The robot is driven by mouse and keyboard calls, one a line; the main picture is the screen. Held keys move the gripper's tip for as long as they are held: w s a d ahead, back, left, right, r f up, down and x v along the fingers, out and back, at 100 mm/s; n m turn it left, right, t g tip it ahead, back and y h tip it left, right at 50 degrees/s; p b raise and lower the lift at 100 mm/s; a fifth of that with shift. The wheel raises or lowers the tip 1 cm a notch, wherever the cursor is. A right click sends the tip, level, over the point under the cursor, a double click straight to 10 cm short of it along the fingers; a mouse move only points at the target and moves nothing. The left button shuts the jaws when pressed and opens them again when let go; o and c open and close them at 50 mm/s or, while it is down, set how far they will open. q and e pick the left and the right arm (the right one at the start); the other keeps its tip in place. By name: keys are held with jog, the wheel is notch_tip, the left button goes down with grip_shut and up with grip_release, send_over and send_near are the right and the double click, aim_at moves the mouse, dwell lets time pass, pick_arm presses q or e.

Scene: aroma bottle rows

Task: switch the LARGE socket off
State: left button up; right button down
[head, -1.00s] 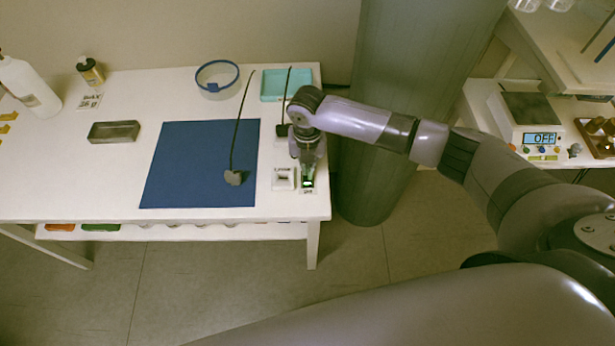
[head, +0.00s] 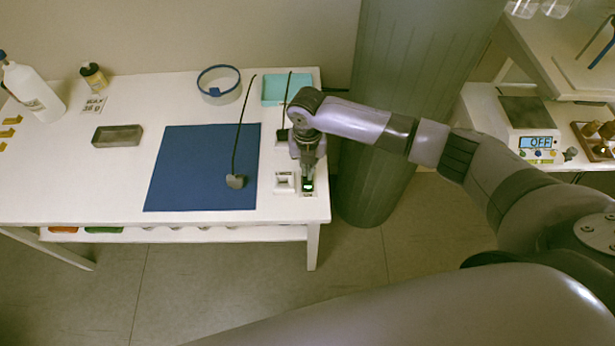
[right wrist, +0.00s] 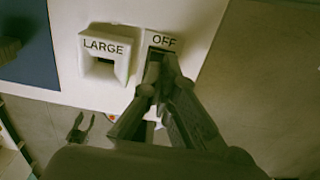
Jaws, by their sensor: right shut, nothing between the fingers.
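The LARGE socket is a white square block with a dark recess, labelled LARGE in the right wrist view (right wrist: 103,58). It stands near the table's front right corner in the head view (head: 284,182). Just right of it is its switch (head: 308,186), showing a green spot in the head view. In the right wrist view the switch plate (right wrist: 164,40) reads OFF. My right gripper (head: 308,168) is shut and empty, pointing down at the switch. Its fingertips (right wrist: 162,72) hide part of the switch, and I cannot tell whether they touch it.
A blue mat (head: 203,168) lies left of the socket, with a grey plug (head: 235,181) and its cable on it. A second dark plug (head: 283,134) lies behind the socket. A green-grey column (head: 385,120) stands close right of the table. A scale (head: 530,115) stands farther right.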

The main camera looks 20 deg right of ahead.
jog(key=shift+r+p, duration=1.95)
jog(key=shift+r, duration=0.4)
jog(key=shift+f, duration=0.1)
